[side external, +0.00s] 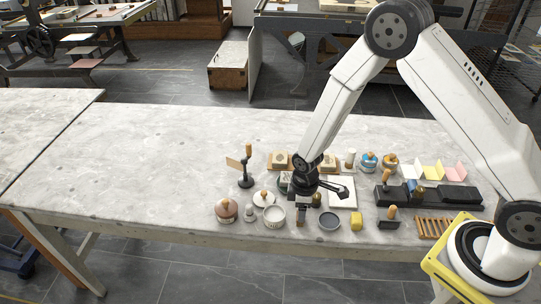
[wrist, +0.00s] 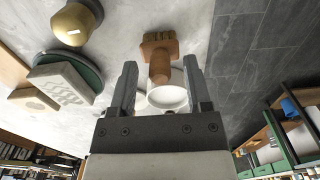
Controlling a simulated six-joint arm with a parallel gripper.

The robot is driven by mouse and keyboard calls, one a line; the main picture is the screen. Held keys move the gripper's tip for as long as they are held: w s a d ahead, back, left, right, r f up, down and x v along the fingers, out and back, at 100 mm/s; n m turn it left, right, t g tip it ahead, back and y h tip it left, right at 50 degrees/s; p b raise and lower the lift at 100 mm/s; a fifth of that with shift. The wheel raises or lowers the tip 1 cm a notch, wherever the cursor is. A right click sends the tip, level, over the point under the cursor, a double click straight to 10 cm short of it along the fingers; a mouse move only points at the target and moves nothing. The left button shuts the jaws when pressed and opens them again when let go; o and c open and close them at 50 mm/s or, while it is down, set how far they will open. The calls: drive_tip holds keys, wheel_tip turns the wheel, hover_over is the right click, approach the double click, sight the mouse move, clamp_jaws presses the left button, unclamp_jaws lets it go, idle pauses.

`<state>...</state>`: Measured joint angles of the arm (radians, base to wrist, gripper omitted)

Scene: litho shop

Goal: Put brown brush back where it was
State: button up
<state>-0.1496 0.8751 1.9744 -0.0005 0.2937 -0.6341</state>
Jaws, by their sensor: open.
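The brown brush (wrist: 159,46) shows in the wrist view, with its block-shaped head farther out and its handle pointing toward my gripper (wrist: 158,78). The handle end lies in line with the gap between the fingers. The fingers are open, with clear space on both sides of the handle, so nothing is held. In the side view my gripper (side external: 301,198) points down over the front part of the table, and the brush (side external: 300,219) shows just below it, partly hidden. A white round bowl (wrist: 168,93) appears behind the handle in the wrist view; it stands left of my gripper in the side view (side external: 273,216).
A grey dish (side external: 329,221), a yellow block (side external: 356,221) and a black wooden-handled tool (side external: 388,219) stand to the right. A brown lidded pot (side external: 227,211) is at the left. Stone blocks and jars stand behind. The table's left half (side external: 120,165) is clear.

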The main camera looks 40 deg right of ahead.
wheel_tip(320, 180, up, 12)
drive_tip(key=shift+f, duration=0.25)
idle(0.5)
drive_tip(key=shift+r, duration=0.1)
idle(0.5)
drive_tip(key=s+d+r+m+t, duration=0.2)
drive_tip(key=s+d+r+m, duration=0.3)
drive_tip(key=s+r+m, duration=0.2)
drive_tip(key=shift+s+d+m+t, duration=0.35)
drive_tip(key=shift+s+m, duration=0.65)
drive_tip(key=shift+s, duration=0.6)
drive_tip(key=shift+r, duration=0.1)
